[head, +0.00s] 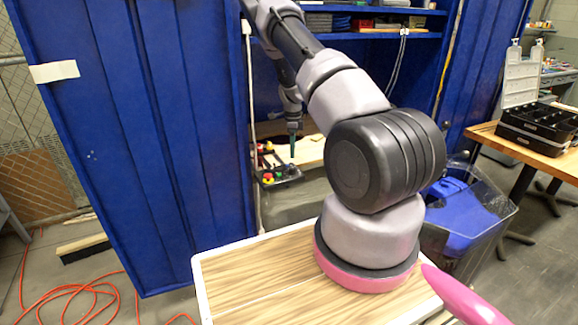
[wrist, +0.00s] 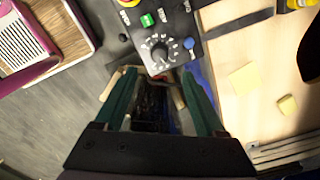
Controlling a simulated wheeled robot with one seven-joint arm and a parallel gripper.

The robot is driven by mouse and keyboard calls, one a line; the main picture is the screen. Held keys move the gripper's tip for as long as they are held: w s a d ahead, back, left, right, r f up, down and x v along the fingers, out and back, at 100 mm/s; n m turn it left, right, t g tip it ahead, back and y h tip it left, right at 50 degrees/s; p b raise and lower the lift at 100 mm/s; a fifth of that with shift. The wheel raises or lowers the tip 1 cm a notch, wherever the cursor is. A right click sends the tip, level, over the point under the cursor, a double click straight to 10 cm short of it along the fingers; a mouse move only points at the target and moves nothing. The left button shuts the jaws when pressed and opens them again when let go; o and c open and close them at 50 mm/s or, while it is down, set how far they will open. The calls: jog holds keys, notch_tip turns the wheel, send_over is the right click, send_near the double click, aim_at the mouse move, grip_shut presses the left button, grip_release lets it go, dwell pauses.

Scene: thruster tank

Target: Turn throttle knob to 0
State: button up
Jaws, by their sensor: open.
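The throttle knob (wrist: 159,53) shows in the wrist view as a dark round knob with a pale ring of scale marks on a black control panel (wrist: 172,68). Its pointer setting is too small to read surely. My gripper (wrist: 160,75) is open, its two green fingers apart and empty. The fingertips lie just below the knob in the picture, not around it. In the head view my gripper (head: 293,141) points down above the panel (head: 290,174), which sits at the front of the blue cabinet; the knob cannot be made out there.
A wooden worktop (wrist: 240,60) with yellow notes (wrist: 243,78) lies right of the panel. Blue cabinet walls (head: 150,120) flank the bay.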

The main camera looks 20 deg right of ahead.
aim_at(292, 168)
notch_tip(292, 168, down, 9)
jog(key=shift+r, duration=0.1)
dwell(0.3)
grip_shut()
